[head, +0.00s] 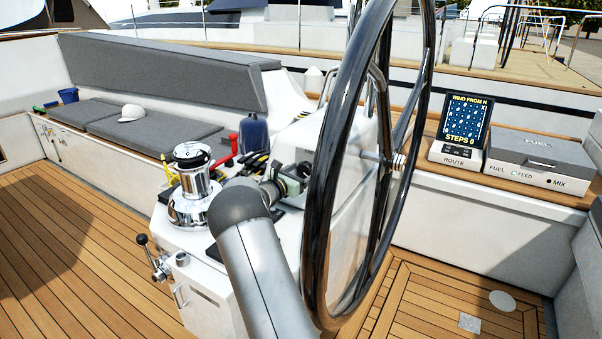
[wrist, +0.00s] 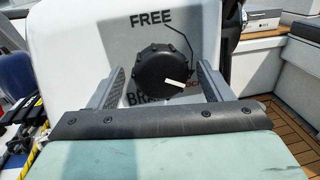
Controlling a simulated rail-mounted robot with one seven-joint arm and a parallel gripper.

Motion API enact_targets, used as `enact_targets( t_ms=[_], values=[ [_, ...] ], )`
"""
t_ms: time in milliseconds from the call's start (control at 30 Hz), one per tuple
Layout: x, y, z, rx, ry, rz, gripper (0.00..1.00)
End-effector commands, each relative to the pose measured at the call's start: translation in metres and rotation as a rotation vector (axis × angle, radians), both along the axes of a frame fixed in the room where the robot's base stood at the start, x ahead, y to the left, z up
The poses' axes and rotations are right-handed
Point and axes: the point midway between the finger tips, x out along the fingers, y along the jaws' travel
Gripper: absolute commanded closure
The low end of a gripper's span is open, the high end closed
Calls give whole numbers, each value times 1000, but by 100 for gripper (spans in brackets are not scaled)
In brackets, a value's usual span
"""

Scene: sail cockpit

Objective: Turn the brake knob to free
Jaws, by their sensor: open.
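In the head view my gripper (head: 294,180) is at the pedestal's left side, and the knob cannot be made out there.
The large black steering wheel (head: 318,190) stands just right of my arm. A chrome winch (head: 192,185) and a blue bottle (head: 254,134) stand to the left. The route display (head: 463,120) and fuel box (head: 540,160) are on the right ledge.

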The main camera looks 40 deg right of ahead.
Motion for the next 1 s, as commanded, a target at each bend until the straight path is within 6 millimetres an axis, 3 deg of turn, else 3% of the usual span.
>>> enact_targets(
  t_ms=[200,367,400,733,1000],
  values=[
    [0,0,0,1,1,0,27],
    [0,0,0,1,1,0,69],
    [0,0,0,1,1,0,71],
    [0,0,-4,-12,33,3,71],
    [-1,0,-9,-72,177,16,71]
  ],
)
